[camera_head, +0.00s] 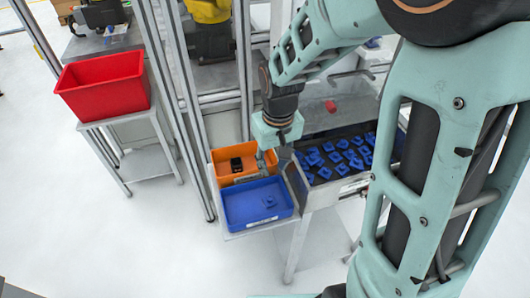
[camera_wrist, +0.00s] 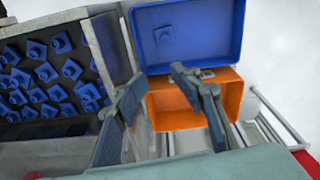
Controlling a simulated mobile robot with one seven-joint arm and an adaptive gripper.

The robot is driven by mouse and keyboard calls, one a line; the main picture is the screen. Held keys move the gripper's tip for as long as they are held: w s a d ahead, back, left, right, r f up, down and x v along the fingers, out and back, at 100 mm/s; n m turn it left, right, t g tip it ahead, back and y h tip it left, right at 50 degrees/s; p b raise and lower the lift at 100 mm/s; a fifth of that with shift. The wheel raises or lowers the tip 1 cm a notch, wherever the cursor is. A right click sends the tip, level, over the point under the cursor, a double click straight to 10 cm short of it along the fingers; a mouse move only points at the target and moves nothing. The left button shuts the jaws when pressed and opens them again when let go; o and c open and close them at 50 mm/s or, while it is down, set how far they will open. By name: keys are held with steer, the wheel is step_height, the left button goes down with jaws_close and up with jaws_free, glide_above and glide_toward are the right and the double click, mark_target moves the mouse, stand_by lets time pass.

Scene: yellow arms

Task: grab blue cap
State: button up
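Several blue caps (camera_head: 338,157) lie scattered in a dark-bottomed tray (camera_head: 369,181); the caps (camera_wrist: 48,72) fill the left of the wrist view. One blue cap (camera_wrist: 163,36) lies in the blue bin (camera_wrist: 222,30), and this cap also shows in the head view (camera_head: 268,201). My gripper (camera_head: 274,158) hangs over the area between the orange bin and the tray in the head view. In the wrist view my gripper (camera_wrist: 157,78) has its fingers apart, with nothing held between them. Its lower fingers hide part of the orange bin.
The orange bin (camera_head: 217,157) stands behind the blue bin (camera_head: 228,220) and holds dark items. The tray's metal side wall (camera_wrist: 108,40) rises beside the bins. A red bin (camera_head: 103,86) stands on a separate stand at left. Metal frame posts (camera_head: 180,90) stand behind.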

step_height(320, 180, down, 2)
steer(key=s+g, duration=0.1)
steer(key=s, duration=0.1)
glide_above(270, 198)
steer(key=f, duration=0.4)
steer(key=shift+s+f, duration=0.2)
steer(key=shift+f, duration=0.2)
steer(key=shift+w+a+f, duration=0.1)
steer(key=shift+f, duration=1.4)
steer(key=shift+w+f, duration=0.1)
steer(key=shift+f, duration=1.35)
steer(key=shift+c, duration=0.2)
steer(key=c, duration=0.5)
